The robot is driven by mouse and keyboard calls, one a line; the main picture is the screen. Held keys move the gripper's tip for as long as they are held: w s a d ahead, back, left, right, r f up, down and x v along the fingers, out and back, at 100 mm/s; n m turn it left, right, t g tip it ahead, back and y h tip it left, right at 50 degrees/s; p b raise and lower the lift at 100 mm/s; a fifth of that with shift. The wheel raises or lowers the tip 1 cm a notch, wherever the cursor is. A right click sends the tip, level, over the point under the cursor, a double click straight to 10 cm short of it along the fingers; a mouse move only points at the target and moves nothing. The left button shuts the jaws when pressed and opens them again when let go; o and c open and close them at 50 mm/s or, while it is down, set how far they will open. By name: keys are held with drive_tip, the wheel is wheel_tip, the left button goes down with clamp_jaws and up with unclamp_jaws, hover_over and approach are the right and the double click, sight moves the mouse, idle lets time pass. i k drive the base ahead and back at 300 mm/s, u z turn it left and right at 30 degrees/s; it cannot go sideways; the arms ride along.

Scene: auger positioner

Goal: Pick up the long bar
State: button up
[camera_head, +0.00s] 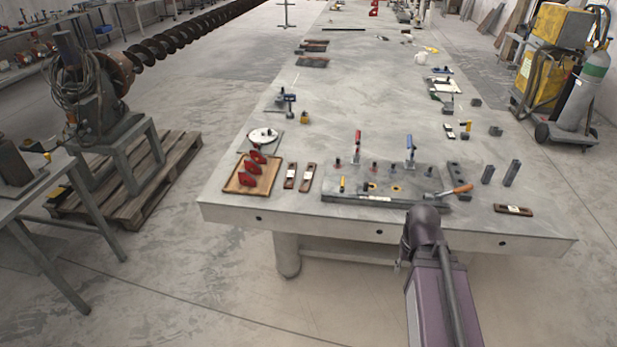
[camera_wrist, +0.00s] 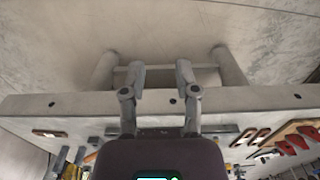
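My gripper (camera_wrist: 160,68) shows in the wrist view with its two grey fingers apart and nothing between them. It is in front of the table's near edge; in the head view my own arm hides it. I cannot tell which piece is the long bar. A dark bar with holes (camera_head: 457,181) lies beside the right end of the fixture plate (camera_head: 330,196). Two brown bars with pale labels (camera_head: 290,175) (camera_head: 307,177) lie left of the plate, and another brown bar (camera_head: 513,209) lies near the right front edge. A thin dark bar (camera_head: 343,29) lies far back.
The grey table (camera_head: 370,90) has a clear middle. Red pieces stand on a wooden tray (camera_head: 241,187). Red- and blue-handled clamps rise from the plate. Two dark upright blocks (camera_head: 488,172) (camera_head: 512,172) stand at the right. A pallet (camera_head: 130,190) is on the floor at left.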

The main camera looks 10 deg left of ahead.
sight(307, 176)
drive_tip(key=k, duration=0.65)
drive_tip(key=u, duration=0.35)
drive_tip(key=i, duration=1.6)
drive_tip(key=z, duration=0.3)
